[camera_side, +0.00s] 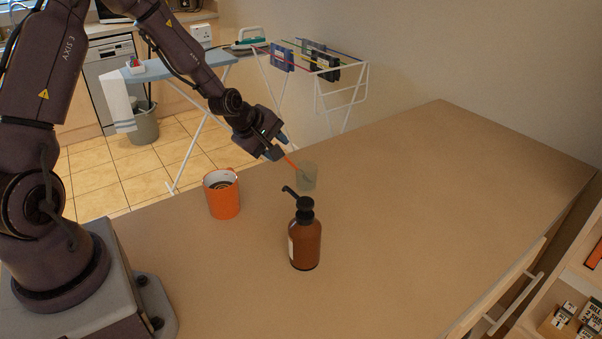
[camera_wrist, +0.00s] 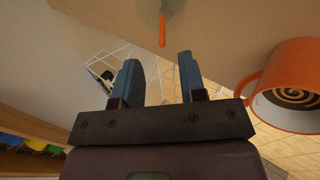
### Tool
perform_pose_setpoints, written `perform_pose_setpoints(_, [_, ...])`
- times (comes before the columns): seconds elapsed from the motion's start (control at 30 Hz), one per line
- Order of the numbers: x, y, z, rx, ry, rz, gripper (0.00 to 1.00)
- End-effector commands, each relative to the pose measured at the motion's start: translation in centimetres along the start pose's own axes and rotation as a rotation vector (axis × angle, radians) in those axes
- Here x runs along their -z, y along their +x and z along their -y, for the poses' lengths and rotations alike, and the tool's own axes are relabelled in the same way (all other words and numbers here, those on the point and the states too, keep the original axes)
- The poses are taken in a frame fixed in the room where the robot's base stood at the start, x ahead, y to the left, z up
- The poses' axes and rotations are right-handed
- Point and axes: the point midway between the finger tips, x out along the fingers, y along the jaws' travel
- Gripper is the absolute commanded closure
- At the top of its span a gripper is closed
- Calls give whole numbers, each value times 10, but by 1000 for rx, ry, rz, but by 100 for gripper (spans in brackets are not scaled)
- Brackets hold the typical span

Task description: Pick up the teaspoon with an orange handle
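The teaspoon's orange handle (camera_side: 290,161) leans up and left out of a translucent greenish cup (camera_side: 308,176) on the table. The handle's end (camera_wrist: 162,30) also shows in the wrist view, ahead of the gap between my fingertips, with part of the cup behind it. The spoon's bowl is not clearly visible. My gripper (camera_side: 279,146) is open, tilted down toward the handle, its blue fingers close to the handle's upper end. In the wrist view my gripper (camera_wrist: 159,62) has an empty gap between its fingers.
An orange mug (camera_side: 222,201) with dark contents stands left of the cup; it is at the right in the wrist view (camera_wrist: 269,86). A brown pump bottle (camera_side: 305,240) stands in front of the cup. The table's right side is clear.

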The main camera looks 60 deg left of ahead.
Motion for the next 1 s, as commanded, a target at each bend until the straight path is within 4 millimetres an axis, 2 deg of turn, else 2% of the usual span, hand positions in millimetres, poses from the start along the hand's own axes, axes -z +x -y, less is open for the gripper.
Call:
perform_pose_setpoints(0.1, [-1, 22, 1, 4, 2, 2, 62])
perform_pose_setpoints(0.37, [0, 42, 2, 3, 4, 0, 62])
perform_pose_setpoints(0.63, [-1, 81, 4, 3, 4, 1, 62])
perform_pose_setpoints(0.77, [-1, 89, 3, 2, 4, 0, 62])
perform_pose_setpoints(0.97, [0, 88, 3, 2, 4, -1, 62])
perform_pose_setpoints(1.0, [0, 88, 3, 2, 4, -1, 71])
